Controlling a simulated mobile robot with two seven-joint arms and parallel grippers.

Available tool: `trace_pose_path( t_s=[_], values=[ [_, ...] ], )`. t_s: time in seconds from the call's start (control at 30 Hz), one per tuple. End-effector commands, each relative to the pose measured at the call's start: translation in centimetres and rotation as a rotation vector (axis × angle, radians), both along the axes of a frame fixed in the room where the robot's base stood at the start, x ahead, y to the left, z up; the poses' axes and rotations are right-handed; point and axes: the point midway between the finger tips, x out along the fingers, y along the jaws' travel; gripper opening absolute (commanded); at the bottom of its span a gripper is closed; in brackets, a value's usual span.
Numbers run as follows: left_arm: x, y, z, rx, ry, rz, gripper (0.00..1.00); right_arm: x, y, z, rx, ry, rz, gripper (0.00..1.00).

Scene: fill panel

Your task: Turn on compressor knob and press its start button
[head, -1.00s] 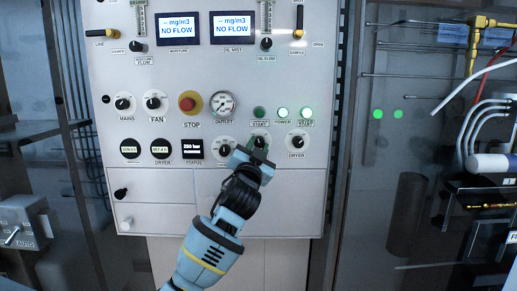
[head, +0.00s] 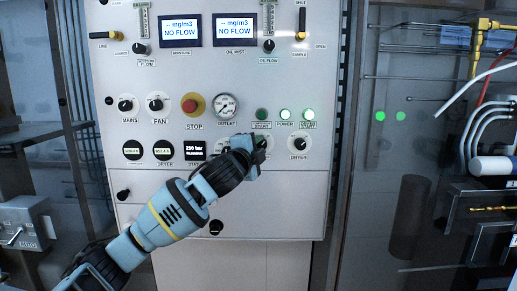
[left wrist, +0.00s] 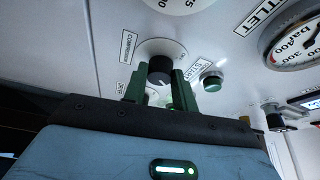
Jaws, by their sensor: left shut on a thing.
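In the head view my left gripper (head: 257,145) covers most of the knob. The compressor start button (head: 262,114) is just above the gripper in the head view, dark green and dimmer than the lights beside it. The start button also shows right of the fingers in the left wrist view (left wrist: 212,81). My right gripper is not in view.
The lit power light (head: 285,114) and lit dryer start button (head: 309,114) are right of the start button. The dryer knob (head: 299,143) is close right of my gripper. A red stop button (head: 190,104) and outlet gauge (head: 226,105) are to the left.

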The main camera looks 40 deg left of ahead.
Motion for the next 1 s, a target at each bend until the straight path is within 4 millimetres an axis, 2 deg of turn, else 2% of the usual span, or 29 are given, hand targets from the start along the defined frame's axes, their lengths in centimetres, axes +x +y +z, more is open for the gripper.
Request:
trace_pose_path(
  t_s=[0.3,0.9,0.93,1.0],
  values=[
    [0.02,0.02,0.10,0.106,0.089,0.001,0.05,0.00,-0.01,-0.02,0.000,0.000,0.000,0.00],
    [0.02,0.01,0.12,0.132,0.111,0.000,0.05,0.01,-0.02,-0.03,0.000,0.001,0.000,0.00],
    [0.02,0.01,0.12,0.132,0.111,0.000,0.31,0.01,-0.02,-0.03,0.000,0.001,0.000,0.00],
    [0.02,0.00,0.12,0.132,0.111,0.000,0.41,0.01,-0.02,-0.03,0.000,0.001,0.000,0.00]
  ],
)
